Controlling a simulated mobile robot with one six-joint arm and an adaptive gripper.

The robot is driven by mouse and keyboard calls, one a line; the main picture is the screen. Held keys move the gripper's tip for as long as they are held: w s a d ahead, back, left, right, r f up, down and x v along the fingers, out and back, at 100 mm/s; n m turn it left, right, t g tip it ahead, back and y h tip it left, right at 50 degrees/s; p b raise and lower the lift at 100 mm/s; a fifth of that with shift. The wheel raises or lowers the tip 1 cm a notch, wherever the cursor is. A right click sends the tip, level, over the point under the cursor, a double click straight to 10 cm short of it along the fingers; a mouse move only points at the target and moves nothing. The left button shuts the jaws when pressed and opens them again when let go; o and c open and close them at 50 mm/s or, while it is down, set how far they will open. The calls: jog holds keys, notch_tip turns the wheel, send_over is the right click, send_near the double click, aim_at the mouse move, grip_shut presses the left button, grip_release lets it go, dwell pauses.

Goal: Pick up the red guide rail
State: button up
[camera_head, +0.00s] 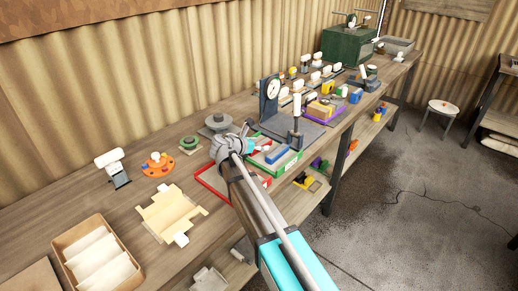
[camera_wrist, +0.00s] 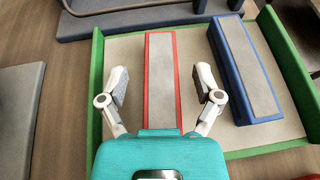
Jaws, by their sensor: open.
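The red guide rail (camera_wrist: 163,62), a long bar with red sides and a grey top, lies in a green-edged tray (camera_wrist: 97,85) in the wrist view. My gripper (camera_wrist: 163,88) is open, with one finger on each side of the rail and a visible gap on both sides. The rail's near end is hidden behind my gripper body. A blue rail (camera_wrist: 245,70) lies to the right in the same tray. In the head view, my gripper (camera_head: 250,147) is over the tray (camera_head: 287,167), and my arm hides much of it.
A grey plate (camera_wrist: 18,110) lies left of the tray, and a grey frame (camera_wrist: 150,8) runs beyond it. In the head view, a dial gauge stand (camera_head: 270,95) stands behind the tray. A red frame (camera_head: 212,187) and a cardboard box (camera_head: 95,255) are on the bench.

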dwell(0.4)
grip_shut()
